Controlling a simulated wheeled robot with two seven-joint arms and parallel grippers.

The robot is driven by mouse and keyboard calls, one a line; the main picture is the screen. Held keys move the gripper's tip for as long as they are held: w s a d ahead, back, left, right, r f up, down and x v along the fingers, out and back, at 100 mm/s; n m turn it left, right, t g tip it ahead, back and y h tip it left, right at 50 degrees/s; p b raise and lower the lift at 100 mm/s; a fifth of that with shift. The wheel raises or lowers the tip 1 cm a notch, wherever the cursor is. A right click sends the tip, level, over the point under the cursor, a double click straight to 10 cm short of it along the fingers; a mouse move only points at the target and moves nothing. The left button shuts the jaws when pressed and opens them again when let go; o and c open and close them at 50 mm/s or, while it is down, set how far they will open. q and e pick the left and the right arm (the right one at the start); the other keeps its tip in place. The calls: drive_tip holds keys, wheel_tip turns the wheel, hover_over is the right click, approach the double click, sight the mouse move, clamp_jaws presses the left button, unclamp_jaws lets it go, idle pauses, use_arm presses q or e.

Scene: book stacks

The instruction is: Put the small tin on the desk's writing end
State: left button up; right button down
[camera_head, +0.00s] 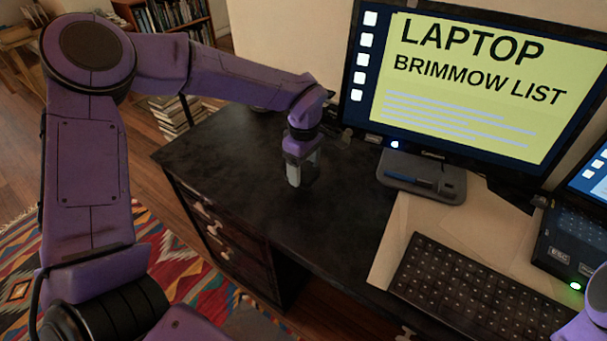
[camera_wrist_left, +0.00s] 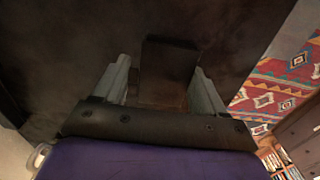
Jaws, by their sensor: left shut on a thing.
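My left gripper (camera_head: 301,176) is over the clear left part of the black desk (camera_head: 225,150), pointing down. In the left wrist view the gripper (camera_wrist_left: 160,85) has its two grey fingers on either side of a dark, boxy thing, which I take for the small tin (camera_wrist_left: 168,68). The gripper is shut on it. In the head view the tin is mostly hidden by the fingers. I cannot tell whether its underside touches the desk top. My right gripper is not in view; only a bit of my right arm shows at the lower right.
A monitor (camera_head: 470,75) stands at the back on a grey base with a tray (camera_head: 422,177). A keyboard (camera_head: 480,290) and papers lie to the right, beside a dark device (camera_head: 575,235). The desk's left surface is clear. A patterned rug (camera_head: 165,250) lies on the floor.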

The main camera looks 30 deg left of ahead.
sight(303, 168)
use_arm(q)
drive_tip(key=f, duration=0.4)
drive_tip(key=shift+w+a, duration=0.25)
drive_tip(key=shift+w, duration=0.05)
drive_tip(key=shift+s, duration=0.1)
drive_tip(key=o, duration=1.1)
drive_tip(key=shift+f, duration=0.1)
wheel_tip(303, 168, up, 12)
drive_tip(key=shift+r, duration=0.2)
